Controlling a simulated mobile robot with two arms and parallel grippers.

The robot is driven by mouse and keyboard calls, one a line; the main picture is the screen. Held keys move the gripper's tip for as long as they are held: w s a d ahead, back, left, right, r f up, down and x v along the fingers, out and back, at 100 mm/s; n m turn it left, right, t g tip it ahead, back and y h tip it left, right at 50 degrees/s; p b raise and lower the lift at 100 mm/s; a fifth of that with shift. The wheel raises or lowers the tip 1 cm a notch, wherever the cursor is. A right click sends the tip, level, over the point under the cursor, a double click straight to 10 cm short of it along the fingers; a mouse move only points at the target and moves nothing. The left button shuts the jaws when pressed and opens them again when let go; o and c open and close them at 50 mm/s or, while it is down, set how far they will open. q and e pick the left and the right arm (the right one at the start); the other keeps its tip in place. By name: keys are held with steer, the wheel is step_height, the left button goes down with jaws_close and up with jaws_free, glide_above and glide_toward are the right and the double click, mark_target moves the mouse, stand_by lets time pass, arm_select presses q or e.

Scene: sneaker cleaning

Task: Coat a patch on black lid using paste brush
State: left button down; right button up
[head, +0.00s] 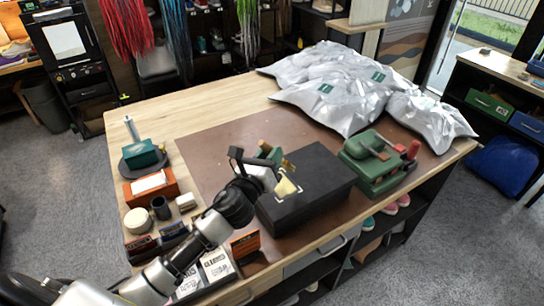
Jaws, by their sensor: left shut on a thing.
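The black lid (318,172) tops a dark box on the brown mat. White corner marks outline a patch (287,187) on its left part, with a pale yellow area inside. My left gripper (268,168) is over the lid's left edge, close beside the patch. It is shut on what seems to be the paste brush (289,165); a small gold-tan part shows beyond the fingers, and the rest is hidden. I cannot tell whether the bristles touch the lid. My right gripper is not in view.
A green machine with a red part (378,165) stands right of the box. Silver bags (335,88) fill the back right. A green turntable item (142,155), orange box (150,187) and small pots line the left. The mat's back left (225,140) is clear.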

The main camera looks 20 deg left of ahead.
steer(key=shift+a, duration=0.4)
arm_select(q)
steer(key=shift+f+b, duration=0.4)
steer(key=shift+f, duration=0.05)
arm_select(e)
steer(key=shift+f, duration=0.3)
